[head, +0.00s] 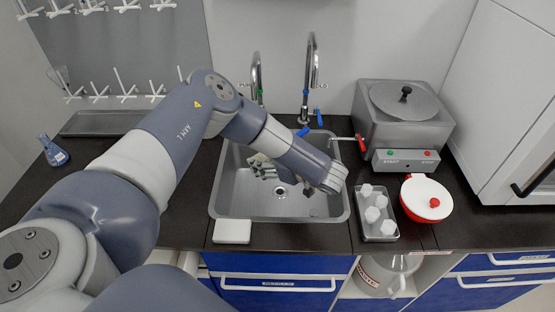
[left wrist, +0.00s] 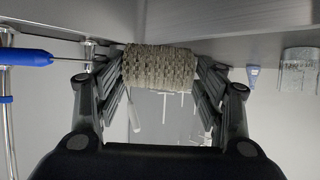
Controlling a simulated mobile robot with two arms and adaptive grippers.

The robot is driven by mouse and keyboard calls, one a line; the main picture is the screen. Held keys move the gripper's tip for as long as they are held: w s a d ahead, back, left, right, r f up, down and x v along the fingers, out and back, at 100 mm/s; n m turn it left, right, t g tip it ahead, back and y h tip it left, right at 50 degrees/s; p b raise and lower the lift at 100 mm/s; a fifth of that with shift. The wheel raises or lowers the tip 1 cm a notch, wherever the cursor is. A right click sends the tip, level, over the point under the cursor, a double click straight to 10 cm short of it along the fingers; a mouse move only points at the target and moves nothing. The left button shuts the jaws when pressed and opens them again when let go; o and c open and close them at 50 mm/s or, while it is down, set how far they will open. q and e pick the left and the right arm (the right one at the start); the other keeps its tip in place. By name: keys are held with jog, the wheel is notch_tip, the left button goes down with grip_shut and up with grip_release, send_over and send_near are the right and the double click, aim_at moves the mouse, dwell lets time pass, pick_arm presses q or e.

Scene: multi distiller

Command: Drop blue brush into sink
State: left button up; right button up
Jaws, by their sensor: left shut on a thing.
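My left gripper (head: 262,166) is over the left-back part of the metal sink (head: 230,205), partly hidden under my own wrist. In the left wrist view, its fingers (left wrist: 160,75) are shut on the beige bristle roll of the brush (left wrist: 160,66). The brush's blue handle (left wrist: 25,57) sticks out to the left on a thin metal rod. A blue piece, apparently this handle (head: 304,131), shows near the sink's back rim in the head view. The brush is held above the sink floor; the exact height is unclear. My right gripper does not show.
Two taps (head: 308,80) stand behind the sink. A metal water bath (head: 405,115), a tray with white pieces (head: 377,215) and a white-and-red round container (head: 426,198) are on the right. A white block (head: 232,231) lies at the sink's front left. A blue flask (head: 53,150) stands far left.

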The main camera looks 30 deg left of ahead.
pick_arm(q)
notch_tip(320, 180, down, 6)
jog(key=b, duration=0.5)
jog(key=shift+s+d+r, duration=0.1)
jog(key=o, duration=1)
jog(key=v, duration=1.2)
